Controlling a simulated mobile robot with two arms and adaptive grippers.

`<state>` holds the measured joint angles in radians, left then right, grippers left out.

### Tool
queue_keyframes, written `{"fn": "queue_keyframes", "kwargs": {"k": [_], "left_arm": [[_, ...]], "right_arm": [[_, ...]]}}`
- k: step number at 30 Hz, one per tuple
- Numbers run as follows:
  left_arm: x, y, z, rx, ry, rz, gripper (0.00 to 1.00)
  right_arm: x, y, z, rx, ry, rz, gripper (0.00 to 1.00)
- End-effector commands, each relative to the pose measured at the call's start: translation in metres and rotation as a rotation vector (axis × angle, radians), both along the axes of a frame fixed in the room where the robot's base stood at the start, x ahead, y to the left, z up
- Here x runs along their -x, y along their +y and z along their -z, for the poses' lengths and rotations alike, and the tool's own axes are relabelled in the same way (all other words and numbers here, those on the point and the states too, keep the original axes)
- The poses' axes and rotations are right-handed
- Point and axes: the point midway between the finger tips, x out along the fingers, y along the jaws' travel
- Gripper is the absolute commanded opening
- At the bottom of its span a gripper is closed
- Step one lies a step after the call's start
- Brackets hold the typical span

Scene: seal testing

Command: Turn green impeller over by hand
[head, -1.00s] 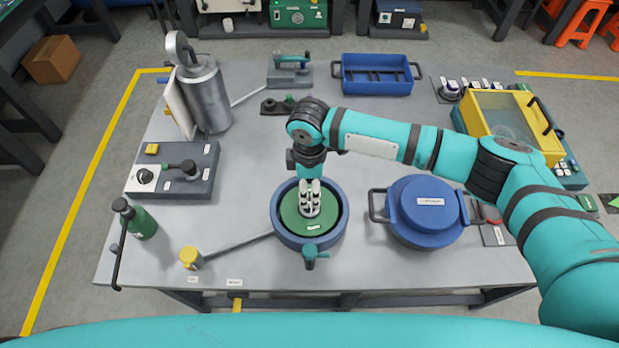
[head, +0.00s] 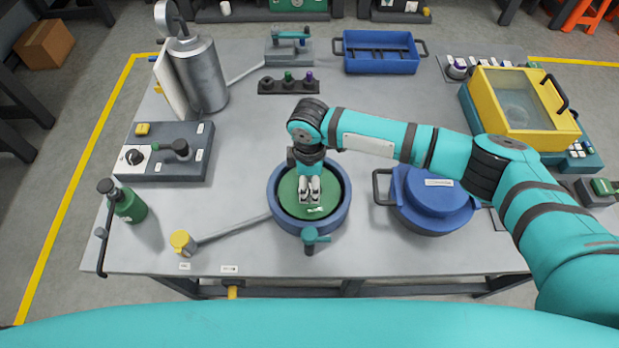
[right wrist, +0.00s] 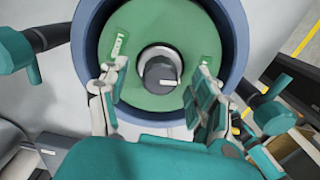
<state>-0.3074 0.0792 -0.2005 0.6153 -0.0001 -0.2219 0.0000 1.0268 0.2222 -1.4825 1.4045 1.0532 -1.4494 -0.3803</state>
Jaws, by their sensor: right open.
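The green impeller (head: 288,190) is a round green disc inside a blue ring-shaped housing (head: 277,215) at the middle front of the table. My right gripper (head: 309,200) points down over the impeller. In the right wrist view its open fingers (right wrist: 160,85) stand on either side of the hub, with a gap to it. Whether the fingertips touch the disc is unclear. My left gripper is not in view.
A teal-handled valve (head: 310,240) projects from the housing's front. A blue lidded pot (head: 432,205) stands close on the right. A yellow-capped post (head: 182,242) and a green bottle (head: 128,205) are at left. Bare table lies behind the housing at left.

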Motion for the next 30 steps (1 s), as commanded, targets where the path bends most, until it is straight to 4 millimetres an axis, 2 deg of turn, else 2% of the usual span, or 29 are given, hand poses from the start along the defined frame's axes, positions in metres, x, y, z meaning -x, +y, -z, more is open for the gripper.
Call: {"fn": "queue_keyframes", "kwargs": {"k": [7, 15, 19, 28, 30], "left_arm": [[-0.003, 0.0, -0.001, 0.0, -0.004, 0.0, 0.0], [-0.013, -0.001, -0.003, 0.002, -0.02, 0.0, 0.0], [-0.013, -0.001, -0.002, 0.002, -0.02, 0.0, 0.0], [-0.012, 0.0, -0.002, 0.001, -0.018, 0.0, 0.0], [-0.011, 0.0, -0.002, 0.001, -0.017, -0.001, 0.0]], "right_arm": [[0.0, 0.0, -0.001, 0.0, 0.0, -0.064, 0.65], [0.0, 0.0, 0.0, 0.0, 0.0, -0.487, 0.65], [0.0, 0.0, 0.0, 0.0, -0.001, -0.644, 0.65], [0.0, 0.0, 0.0, 0.0, -0.001, -0.701, 0.65], [0.0, 0.0, 0.0, 0.0, -0.001, -0.701, 0.56]]}}
